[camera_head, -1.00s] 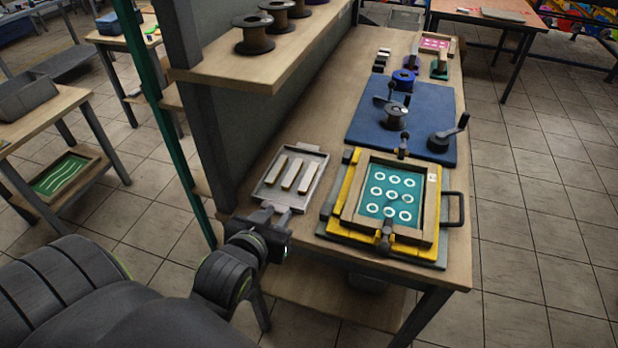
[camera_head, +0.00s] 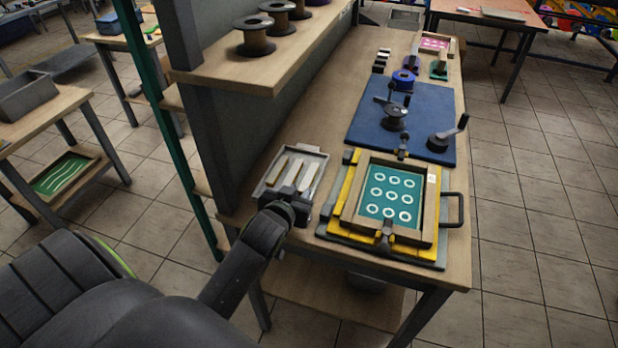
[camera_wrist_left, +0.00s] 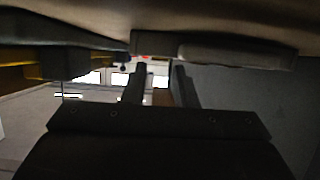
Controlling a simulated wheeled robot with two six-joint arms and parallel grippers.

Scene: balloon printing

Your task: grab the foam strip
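Three pale foam strips lie side by side in a shallow grey tray (camera_head: 272,198) on the near left part of the bench: a left strip (camera_head: 277,169), a middle strip (camera_head: 293,171) and a right strip (camera_head: 308,176). My left gripper (camera_head: 292,190) is over the tray's near edge, at the near ends of the strips, and hides part of them. In the left wrist view its two dark fingers (camera_wrist_left: 159,72) stand apart with no strip visible between them. I cannot tell whether a finger touches a strip. My right gripper is not in view.
A printing frame with a teal screen (camera_head: 391,195) stands close to the tray's right. A blue mat (camera_head: 425,100) with dark tools lies behind it. A shelf with spools (camera_head: 256,36) overhangs the bench's back left. Bench surface between shelf and mat is clear.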

